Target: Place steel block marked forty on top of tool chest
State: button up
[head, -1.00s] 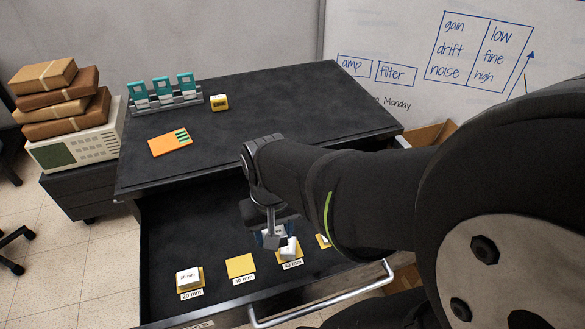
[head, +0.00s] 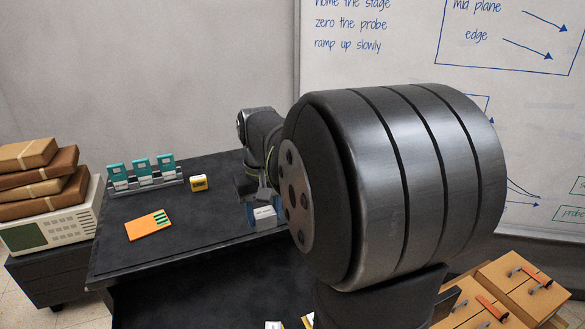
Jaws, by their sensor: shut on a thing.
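My gripper (head: 265,209) is shut on a pale steel block (head: 264,219), with blue finger pads on either side of it. The block's marking is too small to read now; it came from the spot labelled 40 mm. It shows over the right front part of the black tool chest top (head: 195,225). I cannot tell whether the block touches the top or hangs above it. My arm hides the right part of the chest. The chest's drawer (head: 190,295) is open below, and only part of it is in view.
On the chest top are an orange card (head: 147,225), a yellow block-like item (head: 198,183) and a rack of teal-topped pieces (head: 143,176). Wrapped parcels (head: 38,175) sit on a beige instrument (head: 50,220) at left. The chest top's middle is clear. Wooden boxes (head: 510,290) stand at lower right.

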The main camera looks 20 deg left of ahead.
jog(key=w+a+r, duration=0.3)
jog(key=w+r, duration=0.1)
jog(key=w, duration=0.5)
send_over(231, 217)
notch_tip(231, 217, down, 7)
jog(key=shift+r, duration=0.15)
jog(key=shift+f, duration=2.05)
jog(key=shift+f, duration=0.2)
jog(key=o, duration=1.1)
jog(key=shift+r, duration=0.1)
